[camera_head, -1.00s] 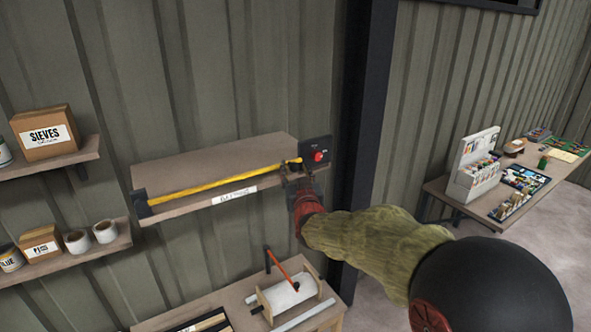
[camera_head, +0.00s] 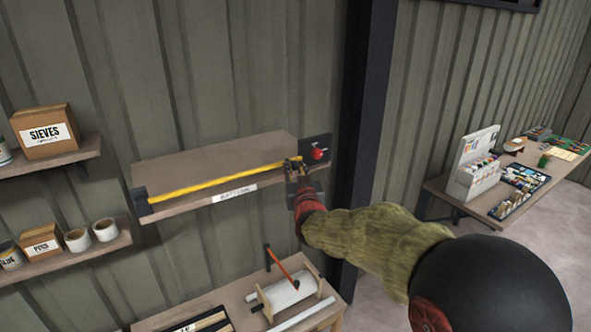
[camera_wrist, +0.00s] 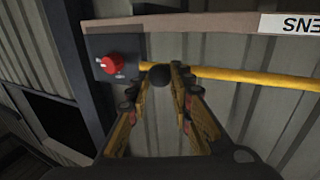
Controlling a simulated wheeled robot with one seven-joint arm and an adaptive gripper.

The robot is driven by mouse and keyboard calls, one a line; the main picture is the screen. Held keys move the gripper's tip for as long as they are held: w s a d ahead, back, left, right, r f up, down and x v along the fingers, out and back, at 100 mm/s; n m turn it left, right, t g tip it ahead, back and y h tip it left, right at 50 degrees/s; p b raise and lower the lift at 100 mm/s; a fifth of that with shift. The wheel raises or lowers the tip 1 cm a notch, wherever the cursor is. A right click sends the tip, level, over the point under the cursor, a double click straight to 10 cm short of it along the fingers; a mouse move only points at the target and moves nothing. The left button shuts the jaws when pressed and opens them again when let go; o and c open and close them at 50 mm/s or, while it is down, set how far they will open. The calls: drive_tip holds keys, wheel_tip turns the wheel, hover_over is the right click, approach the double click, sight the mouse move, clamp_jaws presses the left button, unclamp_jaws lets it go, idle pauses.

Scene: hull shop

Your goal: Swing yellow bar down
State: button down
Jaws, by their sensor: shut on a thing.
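The yellow bar (camera_head: 222,179) lies nearly level along the front of a wall shelf (camera_head: 225,157). Its left end meets a dark bracket (camera_head: 140,202), and its right end has a dark knob. In the wrist view the yellow bar (camera_wrist: 250,80) runs to the right from the black knob (camera_wrist: 160,75). My gripper (camera_head: 292,170) is at the bar's right end, and it also shows in the wrist view (camera_wrist: 164,80) with its fingertips on either side of the knob, shut on it.
Shelves at left hold a SIEVES box (camera_head: 45,130), another box and tins. Below, a bench (camera_head: 325,317) carries a roller with a red crank (camera_head: 280,267). A dark post (camera_head: 360,130) stands right of the shelf. A side table (camera_head: 470,205) is at far right.

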idle(0.4)
drive_tip(key=s+a+f+m+g+b, duration=0.1)
drive_tip(key=s+a+f+m+b, duration=0.15)
drive_tip(key=f+b, duration=0.55)
drive_tip(key=s+a+f+m+g+b, duration=0.1)
drive_tip(key=a+f+m+b, duration=0.3)
drive_tip(key=f, duration=0.7)
drive_tip(key=s+a+f+g+b, duration=0.1)
drive_tip(key=s+a+f+b, duration=0.1)
drive_tip(key=f+b, duration=0.65)
drive_tip(key=s+a+f+m+g+y+b, duration=0.1)
drive_tip(key=s+a+f+m+b, duration=0.1)
drive_tip(key=s+a+f+b, duration=0.2)
drive_tip(key=s+a+f+m+g+y+b, duration=0.1)
drive_tip(key=s+a+f+m+g+b, duration=0.1)
drive_tip(key=s+a+f, duration=0.8)
drive_tip(key=a+m+b, duration=0.1)
drive_tip(key=a+b, duration=0.1)
drive_tip(key=a, duration=0.4)
drive_tip(key=shift+f+m+y, duration=0.35)
drive_tip(key=shift+y, duration=0.05)
drive_tip(key=c, duration=1.9)
unclamp_jaws()
drive_tip(key=shift+o, duration=1.4)
drive_tip(key=shift+r, duration=0.1)
drive_tip(key=shift+r, duration=0.1)
